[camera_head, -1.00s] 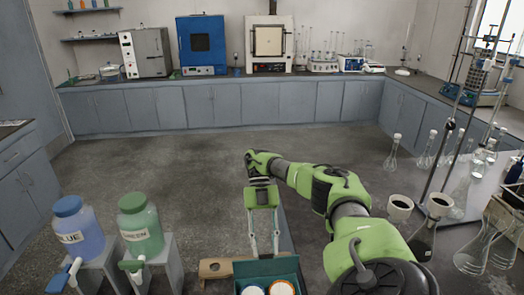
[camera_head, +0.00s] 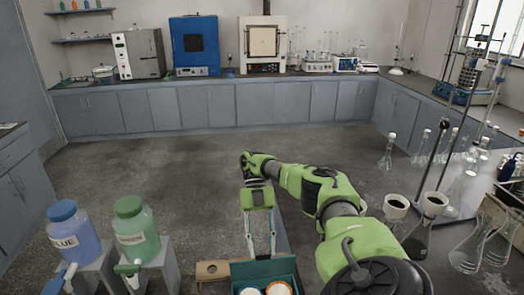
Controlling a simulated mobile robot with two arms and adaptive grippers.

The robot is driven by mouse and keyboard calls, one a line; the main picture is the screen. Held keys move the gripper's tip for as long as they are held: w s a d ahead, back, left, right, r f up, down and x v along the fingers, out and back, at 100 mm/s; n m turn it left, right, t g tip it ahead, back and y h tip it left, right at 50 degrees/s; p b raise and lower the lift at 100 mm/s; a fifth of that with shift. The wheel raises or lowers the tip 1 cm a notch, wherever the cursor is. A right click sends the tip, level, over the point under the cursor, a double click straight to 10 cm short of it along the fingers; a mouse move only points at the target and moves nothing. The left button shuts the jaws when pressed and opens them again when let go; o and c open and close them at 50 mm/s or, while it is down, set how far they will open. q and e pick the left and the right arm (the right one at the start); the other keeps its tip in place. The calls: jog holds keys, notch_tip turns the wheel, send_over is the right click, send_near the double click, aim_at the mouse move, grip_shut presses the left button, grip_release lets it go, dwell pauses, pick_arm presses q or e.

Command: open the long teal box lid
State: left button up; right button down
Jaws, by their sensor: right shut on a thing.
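The teal box (camera_head: 276,267) is at the bottom centre of the head view, cut off by the lower edge. Two round tops, one white with a blue rim and one white with an orange rim, show inside it, so the box stands at least partly open. A teal panel at its far side looks like the lid, but its angle is hard to tell. My right gripper (camera_head: 260,253) points down with its fingertips at the far edge of this panel, shut on it. My left gripper is out of view.
A blue bottle (camera_head: 74,237) and a green bottle (camera_head: 135,228), both with taps, stand on grey stands at left. A wooden piece (camera_head: 212,270) with a hole lies left of the box. Flasks (camera_head: 470,245) and rod stands crowd the right.

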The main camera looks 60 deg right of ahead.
jog(key=shift+f, duration=0.4)
dwell(0.5)
jog(key=c, duration=1.8)
grip_release()
jog(key=shift+o, duration=1.4)
jog(key=shift+w, duration=0.15)
jog(key=shift+w+d+f, duration=0.1)
jog(key=shift+w+d, duration=0.1)
jog(key=shift+d, duration=0.05)
notch_tip(320, 180, up, 10)
